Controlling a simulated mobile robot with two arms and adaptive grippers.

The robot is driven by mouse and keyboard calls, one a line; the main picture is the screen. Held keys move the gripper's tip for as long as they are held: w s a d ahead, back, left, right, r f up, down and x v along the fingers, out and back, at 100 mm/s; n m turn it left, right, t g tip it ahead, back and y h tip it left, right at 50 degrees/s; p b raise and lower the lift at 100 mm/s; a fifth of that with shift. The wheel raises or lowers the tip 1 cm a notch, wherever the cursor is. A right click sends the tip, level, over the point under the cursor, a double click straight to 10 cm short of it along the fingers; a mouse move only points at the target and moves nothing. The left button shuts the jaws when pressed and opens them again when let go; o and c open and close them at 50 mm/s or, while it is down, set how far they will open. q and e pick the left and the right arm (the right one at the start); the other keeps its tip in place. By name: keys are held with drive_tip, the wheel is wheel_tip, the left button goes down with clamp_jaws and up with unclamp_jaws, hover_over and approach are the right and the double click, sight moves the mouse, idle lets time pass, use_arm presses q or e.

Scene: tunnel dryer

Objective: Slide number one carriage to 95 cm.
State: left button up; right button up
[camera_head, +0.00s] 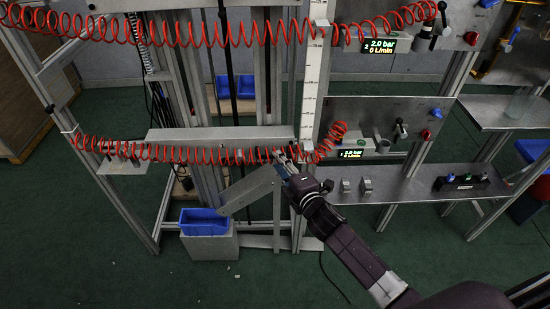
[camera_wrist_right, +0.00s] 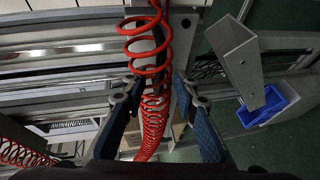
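A grey horizontal carriage plate (camera_head: 220,133) spans the vertical rails in the head view, at the height of the lower red coiled hose; I take it for number one carriage. A slanted grey arm (camera_head: 248,190) hangs below its right end. A white vertical scale (camera_head: 313,80) stands right of it; its numbers are too small to read. My right gripper (camera_head: 282,157) is at the plate's right end, by the hose. In the wrist view its blue-padded fingers (camera_wrist_right: 158,90) are apart, with the red hose (camera_wrist_right: 155,105) showing between them. Contact cannot be told. My left gripper is out of view.
A second red hose (camera_head: 200,35) crosses above. A lower display (camera_head: 353,154) and an upper display (camera_head: 380,46) sit on panels at right. A shelf (camera_head: 420,182) holds small fittings. A blue bin (camera_head: 204,222) stands below left. Green floor in front is mostly clear.

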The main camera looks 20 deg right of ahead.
sight(273, 157)
drive_tip(key=shift+x, duration=2.25)
drive_tip(key=shift+c, duration=0.5)
clamp_jaws()
